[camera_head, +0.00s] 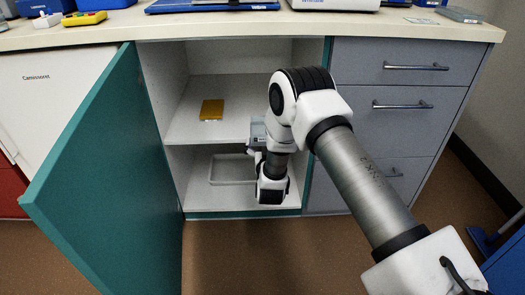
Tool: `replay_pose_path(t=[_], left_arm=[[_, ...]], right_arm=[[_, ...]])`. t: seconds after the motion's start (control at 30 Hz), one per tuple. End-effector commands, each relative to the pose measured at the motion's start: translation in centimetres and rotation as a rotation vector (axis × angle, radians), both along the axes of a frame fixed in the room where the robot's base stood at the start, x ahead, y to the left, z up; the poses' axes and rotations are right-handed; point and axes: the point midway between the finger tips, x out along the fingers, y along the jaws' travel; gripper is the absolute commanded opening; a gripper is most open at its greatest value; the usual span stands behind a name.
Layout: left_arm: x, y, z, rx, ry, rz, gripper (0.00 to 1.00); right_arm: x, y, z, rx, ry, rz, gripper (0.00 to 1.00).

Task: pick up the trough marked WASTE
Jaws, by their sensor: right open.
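A pale, shallow trough-like tray (228,181) lies on the floor of the open cabinet, in the lower compartment. No WASTE marking can be read on it, so I cannot tell whether it is the trough named. My right arm reaches into the cabinet from the right and covers the tray's right side. My right gripper (254,153) is open, small and mostly hidden by its own wrist, near the tray's back right and the shelf's front edge. I cannot tell whether it touches anything. My left gripper is not in view.
The teal door (105,180) stands open at the left. Grey drawers (400,100) flank the right side. The bench top (250,26) above carries several items. The brown floor in front is clear.

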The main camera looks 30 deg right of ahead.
Motion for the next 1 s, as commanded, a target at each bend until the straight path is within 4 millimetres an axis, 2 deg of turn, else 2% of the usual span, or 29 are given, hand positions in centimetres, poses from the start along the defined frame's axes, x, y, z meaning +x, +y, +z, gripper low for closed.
replay_pose_path(t=[0.03, 0.27, 0.4, 0.5, 0.73, 0.77, 0.9, 1.0], left_arm=[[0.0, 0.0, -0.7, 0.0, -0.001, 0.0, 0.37], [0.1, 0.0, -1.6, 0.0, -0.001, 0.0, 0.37], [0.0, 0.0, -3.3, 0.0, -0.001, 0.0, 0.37], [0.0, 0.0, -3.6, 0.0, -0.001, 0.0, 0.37], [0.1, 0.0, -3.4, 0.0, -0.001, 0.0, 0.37], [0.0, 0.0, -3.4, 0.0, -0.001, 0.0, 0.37], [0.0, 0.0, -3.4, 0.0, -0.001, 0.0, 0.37], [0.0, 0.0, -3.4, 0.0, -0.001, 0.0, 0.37]], right_arm=[[0.5, -0.2, 0.0, 0.001, -0.012, -0.002, 1.0], [3.2, -1.6, 0.2, 0.0, -0.014, -0.002, 1.0], [5.6, -2.5, -0.3, 0.0, -0.015, -0.002, 1.0], [6.8, -3.2, 0.0, -0.001, -0.013, -0.002, 1.0], [7.2, -3.4, 0.3, 0.0, -0.01, 0.0, 1.0], [7.2, -3.4, 0.3, 0.0, -0.01, 0.0, 0.96], [7.2, -3.4, 0.3, 0.0, -0.01, 0.0, 0.47], [7.2, -3.4, 0.3, 0.0, -0.01, 0.0, 0.46]])
